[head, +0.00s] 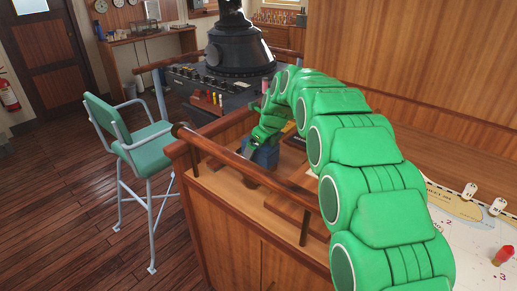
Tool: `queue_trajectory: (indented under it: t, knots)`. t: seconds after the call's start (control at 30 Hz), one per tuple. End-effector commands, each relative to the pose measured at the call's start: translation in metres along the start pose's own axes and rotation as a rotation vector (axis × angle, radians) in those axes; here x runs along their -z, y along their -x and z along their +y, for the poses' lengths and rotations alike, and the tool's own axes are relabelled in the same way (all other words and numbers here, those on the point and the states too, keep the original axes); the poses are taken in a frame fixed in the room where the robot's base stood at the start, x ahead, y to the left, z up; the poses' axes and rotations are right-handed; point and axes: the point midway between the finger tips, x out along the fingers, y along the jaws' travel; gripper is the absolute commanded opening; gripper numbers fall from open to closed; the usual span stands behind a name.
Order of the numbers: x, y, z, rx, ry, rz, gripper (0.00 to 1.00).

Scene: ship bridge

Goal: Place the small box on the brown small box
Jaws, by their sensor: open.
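My green arm reaches over the wooden cabinet top (222,180), and my gripper (254,147) is at its far end, small in view and pointing down. A small blue box (266,157) sits right at my gripper, just below and to the right of the fingers. The jaws are open; I cannot tell whether they touch the blue box or straddle it. A flat brown wooden piece (285,209) lies nearer on the cabinet top, partly behind my arm. I cannot tell whether it is the brown small box. My arm hides much of the surface to the right.
A wooden rail (245,164) on posts runs along the cabinet's left edge, close to my gripper. A chart (470,243) with a red piece (503,255) lies at right. A green chair (133,143) stands left, and a dark console (226,77) behind.

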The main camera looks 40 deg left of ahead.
Motion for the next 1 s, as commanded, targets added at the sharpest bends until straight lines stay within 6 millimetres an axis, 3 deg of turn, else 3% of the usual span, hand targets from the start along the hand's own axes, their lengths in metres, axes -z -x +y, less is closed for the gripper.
queue_trajectory:
  t: [0.27, 0.8, 1.0]
  knots:
    - [-0.001, 0.016, -0.001, 0.001, 0.0, -0.001, 1.0]
    - [-0.001, 0.107, -0.001, 0.002, 0.0, -0.002, 1.0]
    - [-0.001, 0.121, 0.0, -0.001, 0.001, 0.001, 1.0]
